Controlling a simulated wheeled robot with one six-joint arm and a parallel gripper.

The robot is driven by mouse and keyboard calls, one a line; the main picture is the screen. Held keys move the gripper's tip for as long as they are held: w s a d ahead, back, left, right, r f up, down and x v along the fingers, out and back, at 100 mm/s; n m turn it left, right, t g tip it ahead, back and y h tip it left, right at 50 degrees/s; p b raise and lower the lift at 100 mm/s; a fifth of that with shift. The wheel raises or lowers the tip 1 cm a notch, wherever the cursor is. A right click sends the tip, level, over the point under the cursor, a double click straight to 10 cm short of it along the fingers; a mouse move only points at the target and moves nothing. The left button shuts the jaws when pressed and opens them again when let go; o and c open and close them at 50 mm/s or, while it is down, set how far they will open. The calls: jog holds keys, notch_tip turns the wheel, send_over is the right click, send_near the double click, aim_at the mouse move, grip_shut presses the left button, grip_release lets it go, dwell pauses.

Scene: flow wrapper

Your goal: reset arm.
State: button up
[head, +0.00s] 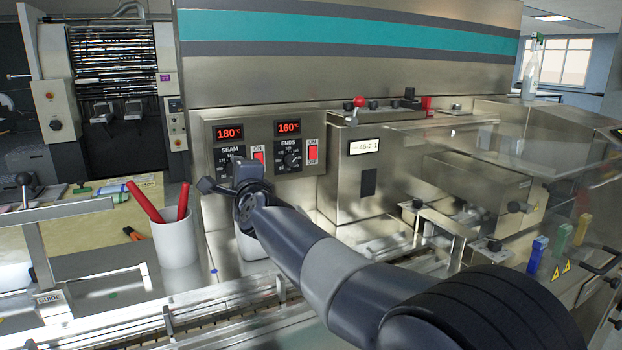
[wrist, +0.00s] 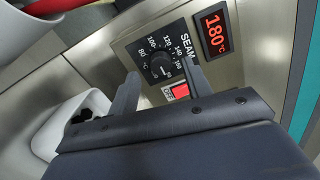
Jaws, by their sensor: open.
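My gripper (head: 228,188) is in front of the steel control panel, at the seam dial. In the wrist view my gripper (wrist: 161,72) is open, one finger each side of the black seam knob (wrist: 162,66) as seen from there. I cannot tell whether the fingers touch it. The seam display (head: 229,133) reads 180 and also shows in the wrist view (wrist: 215,32). The red seam switch (wrist: 180,91) is beside the right finger. In the head view my gripper partly hides the seam dial.
The ends display (head: 288,127) reads 160, above its knob (head: 292,161). A white cup (head: 175,245) with red-handled items stands left of my arm. A white container (head: 250,247) is partly hidden behind my arm. A clear guard (head: 455,140) covers the machine's right side.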

jog(key=v, duration=0.8)
jog(key=w+a+n+p, duration=0.4)
jog(key=w+n+p, duration=0.5)
jog(key=n+p, duration=0.8)
jog(key=p, duration=0.3)
jog(key=shift+w+a+p, duration=0.25)
jog(key=shift+w+p, duration=0.05)
jog(key=shift+f+n, duration=0.15)
jog(key=shift+n, duration=0.25)
dwell(0.4)
